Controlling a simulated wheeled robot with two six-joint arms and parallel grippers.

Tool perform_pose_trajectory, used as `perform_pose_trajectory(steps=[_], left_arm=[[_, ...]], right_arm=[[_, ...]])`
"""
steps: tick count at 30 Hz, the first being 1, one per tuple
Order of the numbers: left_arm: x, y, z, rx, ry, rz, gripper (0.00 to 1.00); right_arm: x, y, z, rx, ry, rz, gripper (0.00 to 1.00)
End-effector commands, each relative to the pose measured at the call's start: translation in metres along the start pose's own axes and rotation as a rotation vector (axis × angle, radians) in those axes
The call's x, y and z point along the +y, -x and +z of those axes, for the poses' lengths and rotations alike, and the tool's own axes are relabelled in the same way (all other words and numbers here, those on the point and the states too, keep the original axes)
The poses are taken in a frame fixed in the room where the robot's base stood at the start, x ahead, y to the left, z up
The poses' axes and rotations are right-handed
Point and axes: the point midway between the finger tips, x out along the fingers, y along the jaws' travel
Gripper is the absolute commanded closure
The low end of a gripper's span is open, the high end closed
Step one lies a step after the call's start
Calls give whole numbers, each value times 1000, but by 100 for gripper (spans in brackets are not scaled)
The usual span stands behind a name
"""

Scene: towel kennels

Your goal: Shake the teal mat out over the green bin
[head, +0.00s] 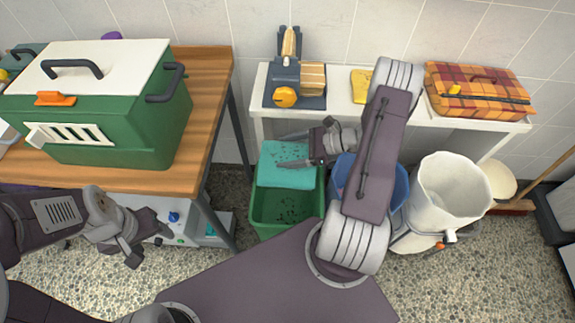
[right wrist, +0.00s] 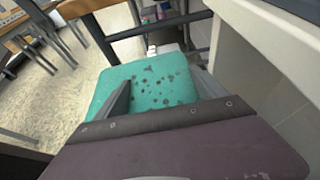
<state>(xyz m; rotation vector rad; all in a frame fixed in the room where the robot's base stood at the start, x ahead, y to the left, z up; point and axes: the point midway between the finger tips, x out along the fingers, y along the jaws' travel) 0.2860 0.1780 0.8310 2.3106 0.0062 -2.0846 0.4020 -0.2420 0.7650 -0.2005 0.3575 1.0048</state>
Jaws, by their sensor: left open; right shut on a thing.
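The teal mat (head: 286,178) hangs over the back part of the green bin (head: 262,222) in the head view. Dark specks lie on the mat in the right wrist view (right wrist: 152,84), and more show inside the bin. My right gripper (head: 284,151) is shut on the mat, with its fingers at the mat's upper part; they also show in the right wrist view (right wrist: 165,95). My left gripper (head: 148,243) is open and empty, low in front of the wooden table. My right arm hides part of the area right of the bin.
A blue bin (head: 343,172) stands right of the green one, then a white bin (head: 450,190). A white bench (head: 410,116) behind holds a tool and a plaid bag (head: 478,88). A green carrier (head: 110,125) sits on the wooden table (head: 208,95).

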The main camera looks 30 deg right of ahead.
Motion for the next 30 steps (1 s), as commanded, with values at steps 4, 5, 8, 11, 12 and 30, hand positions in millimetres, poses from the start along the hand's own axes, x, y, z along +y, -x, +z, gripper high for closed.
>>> perform_pose_trajectory(steps=[4,5,8,11,12,30], left_arm=[[1,45,-5,2,0,0,39],[1,43,-5,2,0,0,39],[1,34,-4,1,0,0,39],[0,14,-2,1,0,0,39],[0,3,0,0,0,0,39],[1,54,-6,2,0,0,39]], right_arm=[[0,19,45,0,0,0,60],[0,18,44,0,-1,1,60],[0,14,35,-1,-1,1,60],[0,5,13,-1,-1,1,60],[0,0,0,-1,-2,1,60],[0,18,45,0,1,0,60]])
